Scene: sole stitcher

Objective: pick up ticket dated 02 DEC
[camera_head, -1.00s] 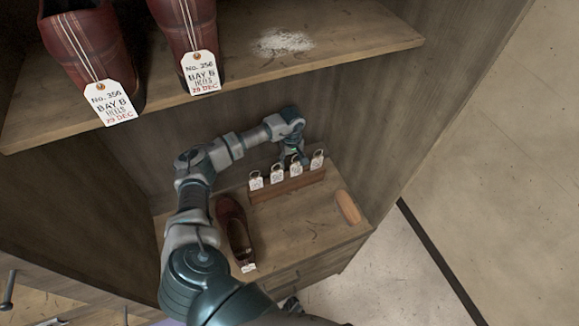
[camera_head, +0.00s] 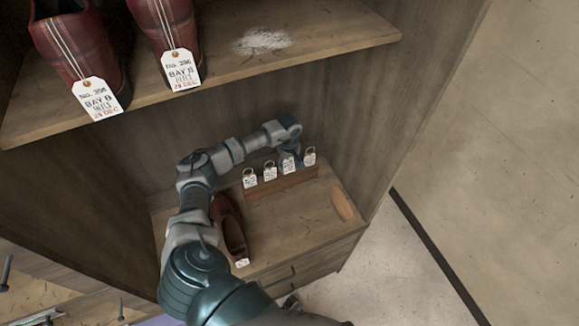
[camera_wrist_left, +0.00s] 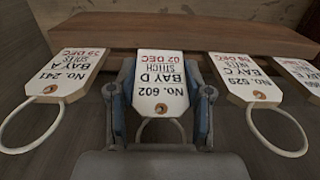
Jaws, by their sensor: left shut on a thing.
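The ticket dated 02 DEC (camera_wrist_left: 160,82) is a white tag reading No. 602, BAY D, STITCH, with a ring at its end. My left gripper (camera_wrist_left: 161,104) is shut on it, one finger at each side edge. Its lower edge is at the wooden rack (camera_wrist_left: 200,35), in line with its neighbours; I cannot tell if it is still seated. In the head view my left gripper (camera_head: 288,158) is at the third ticket from the left, on the low cabinet. My right gripper is not in view.
Beside it are ticket No. 241 (camera_wrist_left: 70,75) and ticket No. 529 (camera_wrist_left: 243,80), close to the fingers. A brown shoe (camera_head: 229,226) and a wooden piece (camera_head: 342,206) lie on the cabinet top. An upper shelf (camera_head: 330,40) holds tagged plaid boots (camera_head: 75,45).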

